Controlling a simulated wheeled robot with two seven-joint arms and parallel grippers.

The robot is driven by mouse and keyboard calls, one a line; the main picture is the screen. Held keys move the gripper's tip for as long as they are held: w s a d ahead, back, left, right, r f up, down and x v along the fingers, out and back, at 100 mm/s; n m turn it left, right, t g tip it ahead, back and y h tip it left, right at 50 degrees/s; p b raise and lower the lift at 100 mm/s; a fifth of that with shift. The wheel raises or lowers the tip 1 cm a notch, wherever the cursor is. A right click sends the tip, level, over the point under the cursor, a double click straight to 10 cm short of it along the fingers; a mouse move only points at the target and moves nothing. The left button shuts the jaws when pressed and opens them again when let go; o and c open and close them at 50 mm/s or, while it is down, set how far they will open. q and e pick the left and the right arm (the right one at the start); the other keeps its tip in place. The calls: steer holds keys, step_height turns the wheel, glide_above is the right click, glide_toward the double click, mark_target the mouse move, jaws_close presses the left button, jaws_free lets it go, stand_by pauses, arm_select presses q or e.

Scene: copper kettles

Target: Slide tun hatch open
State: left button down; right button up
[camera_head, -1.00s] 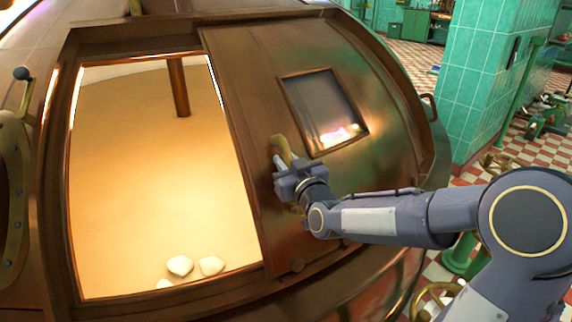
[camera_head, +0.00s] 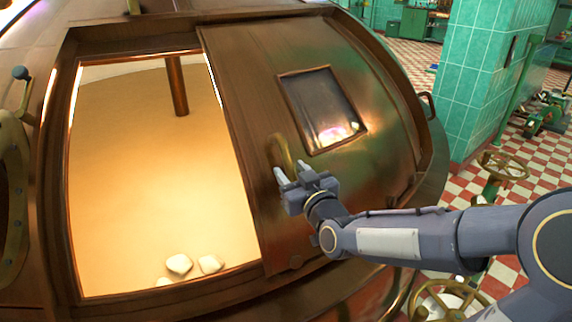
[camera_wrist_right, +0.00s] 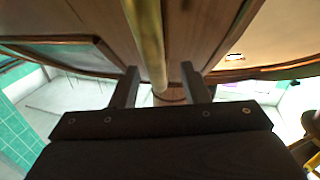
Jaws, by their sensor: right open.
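The copper tun hatch (camera_head: 240,100) is a sliding panel with a small window (camera_head: 322,108). It stands at the right of its frame, and the opening (camera_head: 155,190) on its left is wide, showing a lit tan interior. A brass handle (camera_head: 281,152) is on the hatch near its left edge. My right gripper (camera_head: 290,172) is open, just in front of and below the handle. In the right wrist view the brass handle (camera_wrist_right: 148,40) runs in from the top toward the space between the two open fingers (camera_wrist_right: 160,88). My left gripper is not in view.
Several pale lumps (camera_head: 180,265) lie inside the opening at its lower edge. A green tiled pillar (camera_head: 485,85) stands behind at the right. A brass handwheel (camera_head: 503,165) is on the right above the red and white checked floor (camera_head: 460,190).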

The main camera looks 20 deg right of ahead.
steer(key=shift+s+d, duration=0.1)
steer(key=shift+s, duration=1.45)
steer(key=s+a+f+m+g+y, duration=0.15)
steer(key=s+f+g, duration=0.45)
steer(key=s, duration=0.6)
steer(key=s+a+f+m+g+y, duration=0.1)
steer(key=s+a+f+g+y, duration=0.3)
steer(key=s, duration=0.9)
step_height(320, 180, up, 20)
steer(key=d+g+h+p, duration=0.1)
steer(key=g+h+p, duration=0.1)
steer(key=p, duration=1.9)
steer(key=shift+r+p, duration=0.2)
steer(key=shift+p, duration=0.2)
